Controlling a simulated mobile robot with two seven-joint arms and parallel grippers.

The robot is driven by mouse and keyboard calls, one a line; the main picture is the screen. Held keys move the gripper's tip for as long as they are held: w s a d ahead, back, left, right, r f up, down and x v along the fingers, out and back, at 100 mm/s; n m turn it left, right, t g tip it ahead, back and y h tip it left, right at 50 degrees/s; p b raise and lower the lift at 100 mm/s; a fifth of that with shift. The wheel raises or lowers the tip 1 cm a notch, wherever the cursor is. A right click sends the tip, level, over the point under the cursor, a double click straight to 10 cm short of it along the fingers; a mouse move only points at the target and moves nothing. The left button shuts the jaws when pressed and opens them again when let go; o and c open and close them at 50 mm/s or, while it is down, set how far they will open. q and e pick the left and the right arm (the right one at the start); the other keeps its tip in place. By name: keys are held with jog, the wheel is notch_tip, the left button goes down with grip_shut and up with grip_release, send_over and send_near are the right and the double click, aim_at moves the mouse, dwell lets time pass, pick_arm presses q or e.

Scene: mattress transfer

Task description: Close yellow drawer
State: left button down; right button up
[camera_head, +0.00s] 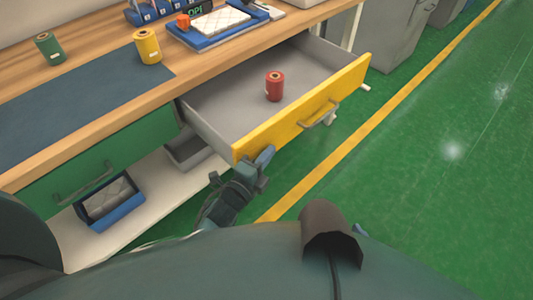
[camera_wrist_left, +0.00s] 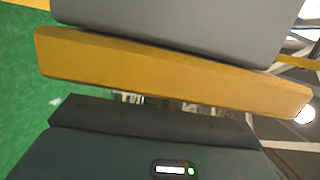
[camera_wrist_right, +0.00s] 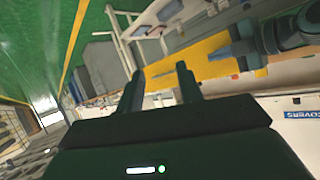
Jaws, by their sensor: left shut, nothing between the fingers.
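The yellow drawer (camera_head: 305,108) is pulled out from under the workbench, its grey inside showing. A red spool (camera_head: 274,87) stands upright in it. A bar handle (camera_head: 320,114) is on its front. My left gripper (camera_head: 264,158) is shut and empty, at the near left end of the yellow front; I cannot tell whether it touches. In the left wrist view the yellow front (camera_wrist_left: 170,75) fills the space just past the gripper, and the fingertips are hidden. The right wrist view also shows the yellow front (camera_wrist_right: 190,65). My right gripper (camera_wrist_right: 160,85) is open and empty, away from the drawer.
The wooden workbench (camera_head: 130,98) carries a green spool (camera_head: 50,48), a yellow spool (camera_head: 147,46) and a blue tray (camera_head: 215,25). A closed green drawer (camera_head: 110,160) is at left. A blue bin (camera_head: 110,203) sits on the lower shelf. Green floor is free at right.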

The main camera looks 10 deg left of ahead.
aim_at(228, 132)
pick_arm(q)
jog(key=shift+w+a, duration=0.1)
jog(key=w+a, duration=0.3)
jog(key=a, duration=0.1)
jog(key=w+a+b, duration=0.1)
jog(key=w+a, duration=0.1)
jog(key=a, duration=0.2)
jog(key=w+a+b, duration=0.1)
jog(key=w+a, duration=0.2)
jog(key=a, duration=0.1)
jog(key=shift+w, duration=0.35)
jog(key=shift+w+a+b, duration=0.3)
jog(key=shift+w+a, duration=0.2)
jog(key=shift+a, duration=0.2)
pick_arm(e)
jog(key=shift+s+d+f+t, duration=0.1)
jog(key=shift+d+f+t, duration=0.15)
jog(key=shift+t, duration=0.15)
pick_arm(q)
jog(key=shift+d, duration=0.1)
